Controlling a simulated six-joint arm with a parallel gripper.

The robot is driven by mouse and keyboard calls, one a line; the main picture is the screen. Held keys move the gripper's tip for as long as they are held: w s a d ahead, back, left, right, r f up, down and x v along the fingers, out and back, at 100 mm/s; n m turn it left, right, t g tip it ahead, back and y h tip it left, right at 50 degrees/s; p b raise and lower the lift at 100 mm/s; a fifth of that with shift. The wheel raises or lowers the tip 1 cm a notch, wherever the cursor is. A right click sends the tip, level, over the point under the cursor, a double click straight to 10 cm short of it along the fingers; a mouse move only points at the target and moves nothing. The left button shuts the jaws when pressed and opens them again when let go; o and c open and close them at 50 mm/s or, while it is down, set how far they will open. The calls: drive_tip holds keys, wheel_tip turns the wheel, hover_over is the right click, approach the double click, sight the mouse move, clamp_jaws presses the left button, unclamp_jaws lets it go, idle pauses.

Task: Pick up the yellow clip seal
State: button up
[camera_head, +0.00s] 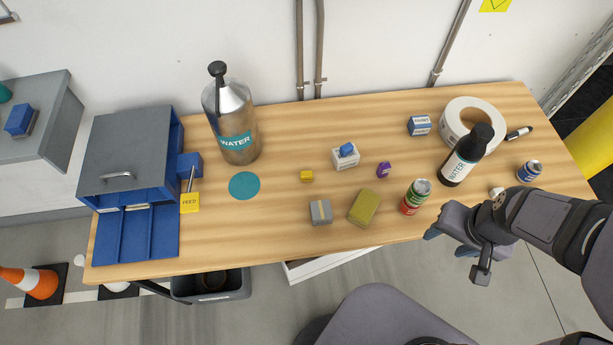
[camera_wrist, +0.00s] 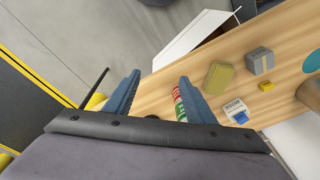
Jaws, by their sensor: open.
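The yellow clip seal (camera_head: 307,175) is a small yellow block lying on the wooden table, near its middle. It also shows in the wrist view (camera_wrist: 266,86), at the right beside the grey box. My gripper (camera_head: 448,240) is at the table's front right edge, well to the right of the clip seal and apart from it. In the wrist view my gripper (camera_wrist: 160,78) has its two blue fingers spread apart with nothing held between them.
A grey box (camera_head: 321,212), an olive-yellow block (camera_head: 364,207) and a red-green can (camera_head: 415,197) stand toward the front. A white box with a blue top (camera_head: 345,156) and a purple item (camera_head: 384,170) lie right of the clip seal. A steel bottle (camera_head: 232,125) stands behind left.

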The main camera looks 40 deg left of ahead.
sight(313, 212)
drive_tip(key=a+f+t+y+b, duration=0.1)
drive_tip(key=a+f, duration=0.2)
drive_tip(key=a, duration=0.3)
drive_tip(key=w+a+f+n+t+y+b, duration=0.1)
drive_tip(key=a+f, duration=0.2)
drive_tip(key=a, duration=0.3)
drive_tip(key=a+f+n+t+b, duration=0.1)
drive_tip(key=a+f+t, duration=0.1)
drive_tip(key=a, duration=0.4)
drive_tip(key=shift+w+a+f+y+b, duration=0.35)
drive_tip(key=shift+w+f+y+b, duration=0.05)
drive_tip(key=shift+f, duration=0.05)
drive_tip(key=s+a, duration=0.1)
drive_tip(key=a, duration=0.1)
drive_tip(key=s+a+f+n+t+y+b, duration=0.1)
drive_tip(key=a, duration=0.1)
drive_tip(key=a+f+n+t, duration=0.1)
drive_tip(key=a, duration=0.1)
drive_tip(key=shift+s+a+y+b, duration=0.3)
drive_tip(key=shift+s+b, duration=0.1)
drive_tip(key=s+a+n+t+y+b, duration=0.1)
drive_tip(key=s+a, duration=0.1)
drive_tip(key=s+a+n+t+y+b, duration=0.1)
drive_tip(key=s+a, duration=0.1)
drive_tip(key=s, duration=0.1)
drive_tip(key=shift+a+y, duration=0.15)
drive_tip(key=shift+y, duration=0.15)
drive_tip(key=shift+s+a+r+n+t+y, duration=0.3)
drive_tip(key=shift+s+r+t+y, duration=0.1)
drive_tip(key=shift+s+t, duration=0.15)
